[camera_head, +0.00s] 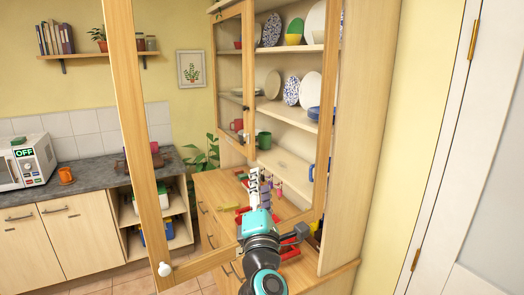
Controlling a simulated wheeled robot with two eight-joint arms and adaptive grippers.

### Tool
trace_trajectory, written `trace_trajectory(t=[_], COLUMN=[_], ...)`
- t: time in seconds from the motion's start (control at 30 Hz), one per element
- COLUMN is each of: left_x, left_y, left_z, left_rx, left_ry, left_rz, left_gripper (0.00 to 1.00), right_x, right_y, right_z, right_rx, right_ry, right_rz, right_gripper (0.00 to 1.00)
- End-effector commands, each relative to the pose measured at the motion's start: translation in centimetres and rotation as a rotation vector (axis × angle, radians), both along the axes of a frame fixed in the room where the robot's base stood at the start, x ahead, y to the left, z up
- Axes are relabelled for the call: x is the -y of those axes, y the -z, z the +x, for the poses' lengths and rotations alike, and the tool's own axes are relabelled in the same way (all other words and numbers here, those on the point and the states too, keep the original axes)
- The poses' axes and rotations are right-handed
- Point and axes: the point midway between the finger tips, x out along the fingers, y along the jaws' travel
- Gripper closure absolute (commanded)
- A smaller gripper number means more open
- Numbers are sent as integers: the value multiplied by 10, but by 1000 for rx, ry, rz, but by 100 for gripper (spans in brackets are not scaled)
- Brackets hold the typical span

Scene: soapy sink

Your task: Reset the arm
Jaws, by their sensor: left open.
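My left gripper (254,174) is open, with nothing seen between its fingers. It points up and away in front of the wooden hutch (345,160), over its counter. Its teal and black arm comes up from the bottom middle of the head view. My right gripper is out of view.
An open framed door (136,130) with a white knob (165,269) stands close in the foreground, beside and around the arm in the picture. Plates, mugs (264,140) and bowls stand on the shelves. Small colourful items lie on the hutch counter. A microwave (28,162) is at left.

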Motion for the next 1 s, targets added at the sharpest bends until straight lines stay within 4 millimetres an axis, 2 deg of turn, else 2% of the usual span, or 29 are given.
trace_trajectory(t=[0.07, 0.17, 0.27, 0.3, 0.4, 0.5, 0.6, 0.7, 0.8, 1.0], left_x=[-5, -10, -28, -38, -68, -103, -134, -157, -170, -175], left_y=[23, 75, 146, 174, 240, 297, 340, 367, 382, 386], left_z=[-12, -34, -64, -76, -109, -145, -179, -206, -222, -229], left_rx=[-30, -105, -215, -264, -393, -526, -646, -739, -792, -816], left_ry=[58, 145, 233, 269, 358, 452, 542, 615, 662, 683], left_rz=[262, 650, 1024, 1150, 1419, 1629, 1780, 1873, 1921, 1941], left_gripper=[56, 56, 56, 56, 56, 56, 56, 56, 56, 56], right_x=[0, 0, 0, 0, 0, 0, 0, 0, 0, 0], right_y=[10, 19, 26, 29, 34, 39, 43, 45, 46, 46], right_z=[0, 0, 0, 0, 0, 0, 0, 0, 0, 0], right_rx=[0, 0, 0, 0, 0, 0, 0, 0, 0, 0], right_ry=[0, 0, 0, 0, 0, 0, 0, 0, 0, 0], right_rz=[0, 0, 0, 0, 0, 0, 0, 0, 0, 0], right_gripper=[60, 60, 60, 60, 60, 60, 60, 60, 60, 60])
